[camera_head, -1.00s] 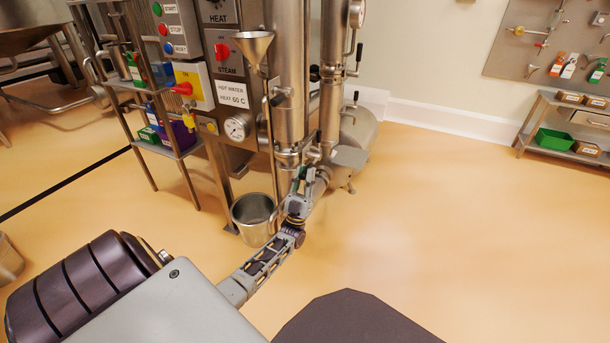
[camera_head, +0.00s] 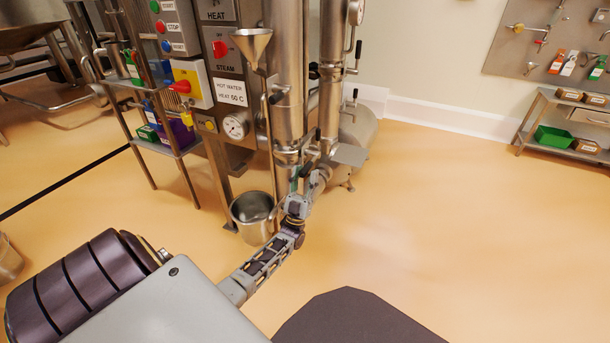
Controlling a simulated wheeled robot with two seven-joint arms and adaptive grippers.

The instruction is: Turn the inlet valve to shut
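My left gripper (camera_head: 301,180) reaches up to the pipework at the foot of the steel columns. Its fingers overlap the pipe fittings and a small dark lever-like part (camera_head: 307,169), and I cannot tell whether they touch it or are open or shut. Other handles stick out on the right of the thinner column (camera_head: 331,95). My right gripper is not in view.
A steel bucket (camera_head: 252,211) stands on the floor just left of my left gripper. A funnel (camera_head: 252,46) on a thin pipe rises above it, beside the control panel (camera_head: 231,88). A horizontal steel vessel (camera_head: 358,128) sits behind. The floor to the right is clear.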

